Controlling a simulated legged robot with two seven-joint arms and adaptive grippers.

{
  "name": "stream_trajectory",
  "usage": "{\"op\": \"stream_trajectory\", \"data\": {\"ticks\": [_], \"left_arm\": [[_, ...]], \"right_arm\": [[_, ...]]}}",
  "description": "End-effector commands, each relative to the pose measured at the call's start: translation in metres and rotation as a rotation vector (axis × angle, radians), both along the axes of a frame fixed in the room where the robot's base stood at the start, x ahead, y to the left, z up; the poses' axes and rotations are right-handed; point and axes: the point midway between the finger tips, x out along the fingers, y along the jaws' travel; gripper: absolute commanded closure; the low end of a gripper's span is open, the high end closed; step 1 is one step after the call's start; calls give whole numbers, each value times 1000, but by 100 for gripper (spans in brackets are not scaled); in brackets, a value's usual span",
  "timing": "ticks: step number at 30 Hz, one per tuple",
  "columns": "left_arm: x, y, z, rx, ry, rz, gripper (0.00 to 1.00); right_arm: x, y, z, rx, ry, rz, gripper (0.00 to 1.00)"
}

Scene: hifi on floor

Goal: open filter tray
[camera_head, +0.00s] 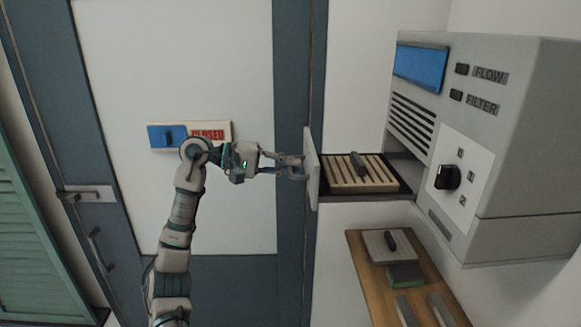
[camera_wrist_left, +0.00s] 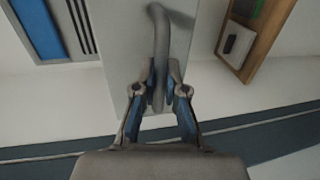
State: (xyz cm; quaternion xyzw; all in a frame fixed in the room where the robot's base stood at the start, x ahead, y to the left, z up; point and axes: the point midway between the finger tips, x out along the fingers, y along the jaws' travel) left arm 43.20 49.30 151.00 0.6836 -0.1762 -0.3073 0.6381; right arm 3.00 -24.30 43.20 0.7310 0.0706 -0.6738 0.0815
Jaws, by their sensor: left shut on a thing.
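The filter tray (camera_head: 335,192) sticks out to the left from the grey machine (camera_head: 520,130), with its pale front panel (camera_head: 313,170) well away from the housing. A slatted tan filter (camera_head: 375,180) with a dark grip lies in it. My left gripper (camera_head: 303,168) is at the outer side of the front panel. In the left wrist view my left gripper (camera_wrist_left: 160,95) is shut on the grey curved handle (camera_wrist_left: 159,35) of the panel (camera_wrist_left: 125,70). My right gripper is in neither view.
A wooden shelf (camera_head: 362,270) with a grey block (camera_head: 385,247), a green sponge-like block (camera_head: 405,274) and pale bars sits below the tray. A door (camera_head: 180,60) with a sliding sign (camera_head: 215,133) stands behind my left arm. The machine has a dial (camera_head: 447,177) on its front.

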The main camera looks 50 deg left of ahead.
Motion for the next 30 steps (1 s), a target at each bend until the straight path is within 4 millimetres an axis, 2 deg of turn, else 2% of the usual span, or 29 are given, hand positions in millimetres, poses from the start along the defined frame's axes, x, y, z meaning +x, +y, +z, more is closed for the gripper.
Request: {"op": "stream_trajectory", "data": {"ticks": [1,3,4,6,7,15,19,30], "left_arm": [[2,-5,-10,14,26,-16,100],[2,-5,-10,14,26,-16,100],[2,-5,-10,14,26,-16,84],[2,-5,-9,13,25,-15,67],[2,-4,-9,12,24,-15,63],[1,3,-7,5,18,-8,63],[-7,12,-5,3,17,-6,63],[-66,59,12,5,15,-6,63]], "right_arm": [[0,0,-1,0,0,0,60],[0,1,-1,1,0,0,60],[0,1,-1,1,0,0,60],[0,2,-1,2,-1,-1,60],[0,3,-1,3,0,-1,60],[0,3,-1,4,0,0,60],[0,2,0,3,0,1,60],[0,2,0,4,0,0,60]]}}
